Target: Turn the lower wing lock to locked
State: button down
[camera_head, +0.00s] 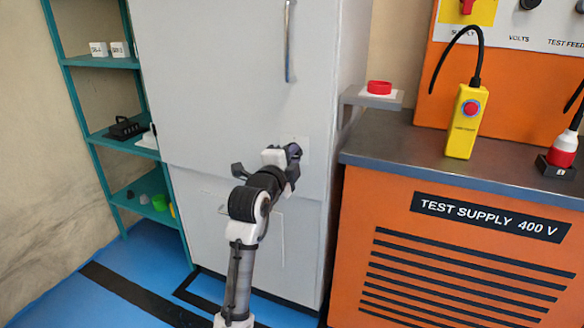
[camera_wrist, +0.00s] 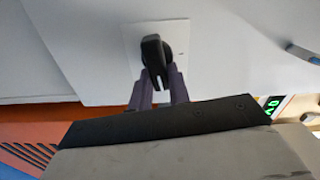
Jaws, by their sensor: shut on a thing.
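The lower wing lock (camera_wrist: 153,52) is a black wing knob on a pale square plate (camera_wrist: 178,32) on the light grey cabinet door. In the wrist view my gripper (camera_wrist: 158,80) has its two dark fingers closed on the knob's near end. In the head view my gripper (camera_head: 290,155) is at the cabinet front, by the plate (camera_head: 304,146) near the door's right edge. The arm hides most of the knob there. I cannot read any lock marking.
The cabinet (camera_head: 230,80) has a long upper handle (camera_head: 290,40). An orange test supply bench (camera_head: 460,240) stands close on the right, with a small shelf bearing a red button (camera_head: 379,87). A teal rack (camera_head: 100,62) stands on the left. Blue floor (camera_head: 60,295) is open at lower left.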

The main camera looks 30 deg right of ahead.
jog(key=shift+f+m+b, duration=0.2)
jog(key=shift+m+b, duration=0.5)
jog(key=shift+m, duration=0.2)
jog(key=c, duration=1.3)
grip_release()
jog(key=shift+r, duration=0.1)
jog(key=v, duration=1.3)
jog(key=shift+s+a, duration=0.25)
jog(key=shift+a, duration=0.05)
